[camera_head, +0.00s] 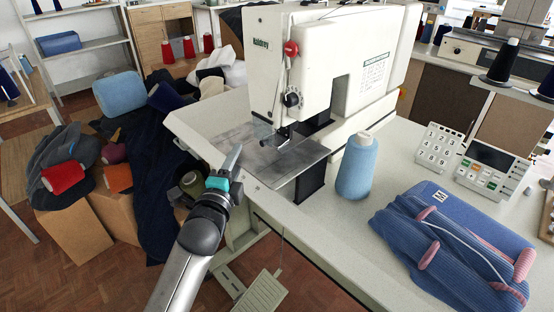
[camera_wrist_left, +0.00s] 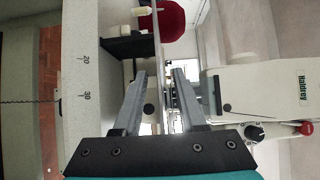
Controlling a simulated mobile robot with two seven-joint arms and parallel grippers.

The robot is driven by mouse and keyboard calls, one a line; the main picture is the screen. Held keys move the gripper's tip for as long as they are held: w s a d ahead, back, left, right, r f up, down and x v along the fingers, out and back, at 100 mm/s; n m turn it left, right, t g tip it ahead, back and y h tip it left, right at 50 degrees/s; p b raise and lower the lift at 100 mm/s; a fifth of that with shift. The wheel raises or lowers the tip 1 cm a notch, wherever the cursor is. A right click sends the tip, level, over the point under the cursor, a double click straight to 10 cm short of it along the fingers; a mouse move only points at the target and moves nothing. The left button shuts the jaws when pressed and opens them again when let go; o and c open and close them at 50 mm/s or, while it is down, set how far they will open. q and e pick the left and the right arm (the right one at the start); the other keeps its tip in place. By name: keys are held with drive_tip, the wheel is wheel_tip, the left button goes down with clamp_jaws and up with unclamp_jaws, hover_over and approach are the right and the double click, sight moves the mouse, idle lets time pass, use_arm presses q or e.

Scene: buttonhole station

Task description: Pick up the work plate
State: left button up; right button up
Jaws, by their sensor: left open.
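The work plate (camera_head: 302,160) is a flat grey metal sheet at the sewing machine's foot, lying level at the table's front edge. The sewing machine (camera_head: 300,60) is cream-white and stands over the plate's far side. My left gripper (camera_head: 232,160) is just left of the plate, apart from it, its fingers pointing up and away in the head view. In the left wrist view my left gripper (camera_wrist_left: 160,73) has its two grey fingers apart. I cannot make out the plate clearly there. The sewing machine (camera_wrist_left: 285,85) fills that view's right side. My right gripper is not in view.
A blue thread cone (camera_head: 356,168) stands right of the plate. Folded blue knitwear (camera_head: 440,250), a keypad (camera_head: 437,147) and a control panel (camera_head: 490,170) lie farther right. Cardboard boxes (camera_head: 75,230) and dark cloth are left of my arm. A pedal (camera_head: 262,293) is below.

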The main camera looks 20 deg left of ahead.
use_arm(q)
drive_tip(key=shift+b+x, duration=0.3)
drive_tip(key=shift+x, duration=1.1)
clamp_jaws()
idle(0.4)
drive_tip(key=shift+r, duration=0.1)
